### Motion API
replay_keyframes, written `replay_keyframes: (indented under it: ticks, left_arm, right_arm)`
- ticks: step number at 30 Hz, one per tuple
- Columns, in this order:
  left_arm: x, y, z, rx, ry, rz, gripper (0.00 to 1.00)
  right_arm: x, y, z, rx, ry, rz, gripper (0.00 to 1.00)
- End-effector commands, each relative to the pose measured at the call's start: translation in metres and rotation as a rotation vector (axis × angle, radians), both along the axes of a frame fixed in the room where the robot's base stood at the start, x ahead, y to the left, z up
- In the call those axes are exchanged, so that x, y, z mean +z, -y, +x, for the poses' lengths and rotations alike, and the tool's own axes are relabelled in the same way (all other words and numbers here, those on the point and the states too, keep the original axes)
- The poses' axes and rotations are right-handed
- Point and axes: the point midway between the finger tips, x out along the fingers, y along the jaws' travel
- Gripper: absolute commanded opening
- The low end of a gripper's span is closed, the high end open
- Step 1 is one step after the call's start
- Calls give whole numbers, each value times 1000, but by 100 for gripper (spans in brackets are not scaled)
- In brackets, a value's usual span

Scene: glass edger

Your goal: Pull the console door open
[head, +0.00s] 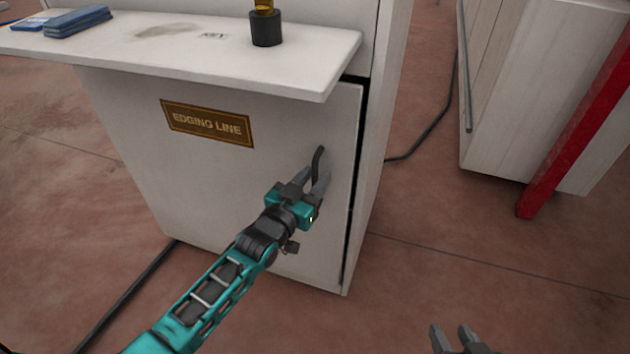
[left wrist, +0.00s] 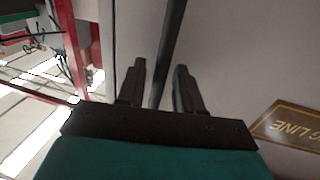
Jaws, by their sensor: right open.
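The white console door (head: 230,190) has a brown "EDGING LINE" plate (head: 207,122). A dark gap runs along its right edge. A dark bar handle (head: 318,158) stands near that edge; its lower part is hidden behind my left gripper (head: 311,177). In the left wrist view, the handle (left wrist: 171,45) passes between the two fingers of that gripper (left wrist: 161,68), with space visible beside it, so the fingers look open around it. My right gripper (head: 449,328) is open and empty at the bottom edge of the head view, away from the door.
A white shelf (head: 190,55) juts out above the door, with blue pads (head: 78,21) and a dark-based amber item (head: 266,27) on it. A white cabinet (head: 530,90) and red post (head: 580,130) stand right. Floor in front is clear; a cable (head: 130,295) lies left.

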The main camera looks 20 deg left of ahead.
Motion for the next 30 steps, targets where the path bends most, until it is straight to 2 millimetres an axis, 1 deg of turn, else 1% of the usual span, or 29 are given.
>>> replay_keyframes:
  ticks: [1,4,12,23,30]
  left_arm:
    - [0,1,4,0,1,-1,35]
    - [0,2,7,0,-1,-1,35]
    - [0,2,8,0,-1,0,35]
    - [0,2,8,0,0,0,1]
    - [0,2,8,0,0,0,0]
  right_arm:
    - [-2,0,0,0,0,0,43]
    - [-3,0,0,-1,-1,-1,43]
    - [-2,1,0,-1,-1,-1,43]
    - [-3,1,0,0,-1,-3,43]
    - [-3,2,0,2,-1,-7,43]
